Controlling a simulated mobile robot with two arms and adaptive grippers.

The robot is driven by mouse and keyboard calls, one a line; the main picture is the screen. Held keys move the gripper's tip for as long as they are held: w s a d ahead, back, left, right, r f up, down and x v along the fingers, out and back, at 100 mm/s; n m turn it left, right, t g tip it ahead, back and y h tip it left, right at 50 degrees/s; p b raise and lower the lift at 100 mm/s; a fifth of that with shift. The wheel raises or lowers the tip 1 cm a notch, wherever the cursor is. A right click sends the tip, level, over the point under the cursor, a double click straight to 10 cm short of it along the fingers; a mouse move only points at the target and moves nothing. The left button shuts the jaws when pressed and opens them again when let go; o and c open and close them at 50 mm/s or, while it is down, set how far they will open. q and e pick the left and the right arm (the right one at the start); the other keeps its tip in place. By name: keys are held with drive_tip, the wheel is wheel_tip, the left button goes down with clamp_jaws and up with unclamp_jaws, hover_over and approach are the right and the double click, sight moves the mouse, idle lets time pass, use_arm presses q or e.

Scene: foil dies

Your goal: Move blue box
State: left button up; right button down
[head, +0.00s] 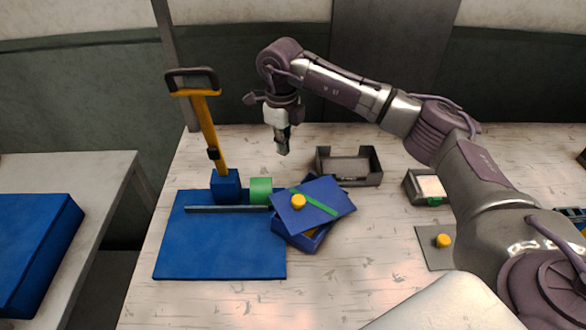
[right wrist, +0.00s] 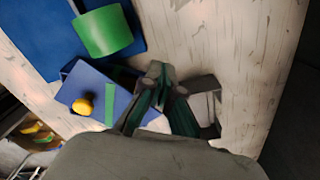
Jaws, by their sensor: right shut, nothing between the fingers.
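The blue box (head: 305,238) sits on the table to the right of the blue mat. Its blue lid (head: 327,191) lies askew on top, with a green stripe and a yellow knob (head: 299,202). My left gripper is not in view.
A blue mat (head: 215,250) holds a blue block with a yellow upright handle (head: 210,135) and a green cylinder (head: 261,188). A grey open tray (head: 371,168) stands behind right. Further right are a small tray (head: 412,187) and a grey plate with a yellow knob (head: 428,254).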

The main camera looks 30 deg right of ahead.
drive_tip(key=f, duration=0.1)
drive_tip(key=s+f+p, duration=0.1)
drive_tip(key=f, duration=0.1)
drive_tip(key=f+p, duration=0.1)
drive_tip(key=shift+s+a+f, duration=0.25)
drive_tip(key=shift+f, duration=0.1)
drive_tip(key=f, duration=0.4)
drive_tip(key=shift+w+p, duration=0.25)
drive_tip(key=shift+p, duration=0.15)
drive_tip(key=shift+s+d+f+p, duration=0.1)
drive_tip(key=shift+s+d+p, duration=0.9)
drive_tip(key=shift+s, duration=0.25)
drive_tip(key=shift+s+d, duration=0.15)
drive_tip(key=shift+s, duration=0.35)
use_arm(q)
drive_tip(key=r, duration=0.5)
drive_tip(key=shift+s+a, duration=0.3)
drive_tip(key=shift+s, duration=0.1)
use_arm(e)
drive_tip(key=shift+w+f, duration=0.1)
drive_tip(key=shift+f, duration=0.05)
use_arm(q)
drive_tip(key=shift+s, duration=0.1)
